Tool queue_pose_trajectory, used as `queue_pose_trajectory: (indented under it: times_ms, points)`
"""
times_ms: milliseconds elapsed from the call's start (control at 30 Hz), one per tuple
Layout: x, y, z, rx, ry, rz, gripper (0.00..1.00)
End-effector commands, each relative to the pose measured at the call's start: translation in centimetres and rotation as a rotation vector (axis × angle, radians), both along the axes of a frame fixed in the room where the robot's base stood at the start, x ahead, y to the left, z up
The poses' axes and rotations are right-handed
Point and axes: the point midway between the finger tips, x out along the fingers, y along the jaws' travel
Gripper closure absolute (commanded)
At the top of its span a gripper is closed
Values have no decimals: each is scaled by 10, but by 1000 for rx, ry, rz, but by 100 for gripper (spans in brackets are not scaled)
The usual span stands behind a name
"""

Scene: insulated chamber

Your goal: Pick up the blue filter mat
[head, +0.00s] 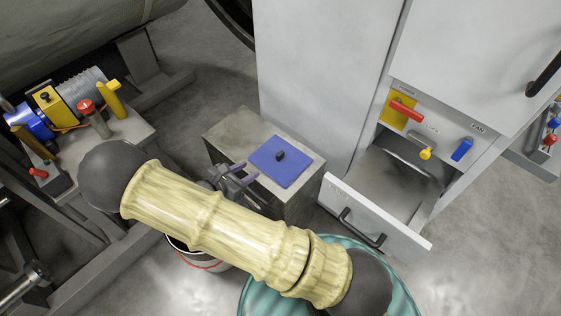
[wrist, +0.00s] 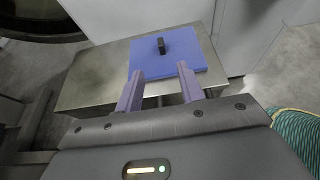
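The blue filter mat (head: 282,168) is a flat blue square with a small black knob on top. It lies on a grey box-shaped stand (head: 236,131) beside the white cabinet. It also shows in the wrist view (wrist: 180,60), ahead of my fingertips. My gripper (head: 241,174) is at the left edge of the mat in the head view. In the wrist view its two purple-grey fingers (wrist: 160,72) are spread apart with nothing between them, short of the black knob (wrist: 161,46). Whether the fingertips touch the mat cannot be told.
A white cabinet has an open drawer (head: 364,218) right of the stand, below red, yellow and blue handles. A teal ribbed drum (head: 253,294) and a bucket (head: 200,260) stand in front, partly hidden by my arm. Machinery with valves (head: 85,115) is at left.

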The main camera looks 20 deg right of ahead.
Motion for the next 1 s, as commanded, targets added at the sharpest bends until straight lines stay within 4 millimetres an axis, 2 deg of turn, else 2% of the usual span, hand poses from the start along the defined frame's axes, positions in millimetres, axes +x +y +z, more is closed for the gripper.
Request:
queue_pose_trajectory:
  times_ms: [267, 800, 1000]
  points:
    - [5, -10, -5, 1, 1, -6, 62]
    - [53, -81, -42, 1, 1, -9, 62]
    - [63, -94, -48, 3, 1, -5, 62]
